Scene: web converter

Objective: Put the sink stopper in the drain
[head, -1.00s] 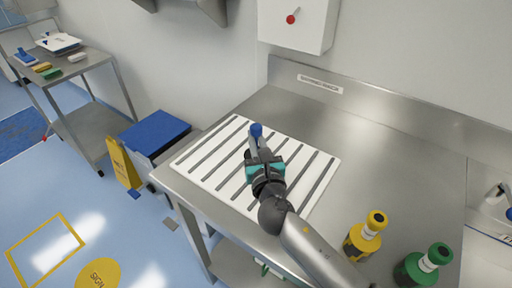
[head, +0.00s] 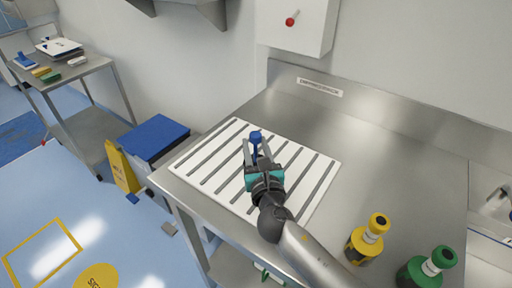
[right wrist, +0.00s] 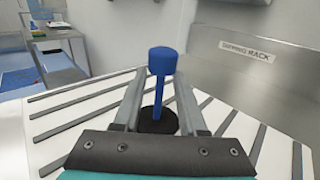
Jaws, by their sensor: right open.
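The sink stopper, with a blue knob and stem (right wrist: 162,62) and a dark round base, stands upright on the white slatted rack (head: 210,160). In the head view its blue top (head: 256,136) shows just beyond my right gripper (head: 257,152). In the right wrist view the two fingers of my right gripper (right wrist: 157,105) are open, one on each side of the stem, with gaps to it. Part of the base is hidden behind the gripper's body. The drain cannot be made out. My left gripper is not in view.
A yellow bottle (head: 366,240) and a green-capped bottle (head: 428,268) stand on the steel counter (head: 400,150) at right. A sink area with a tap (head: 497,196) shows at the right edge. A wall box (head: 297,28) hangs above. The counter's middle is clear.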

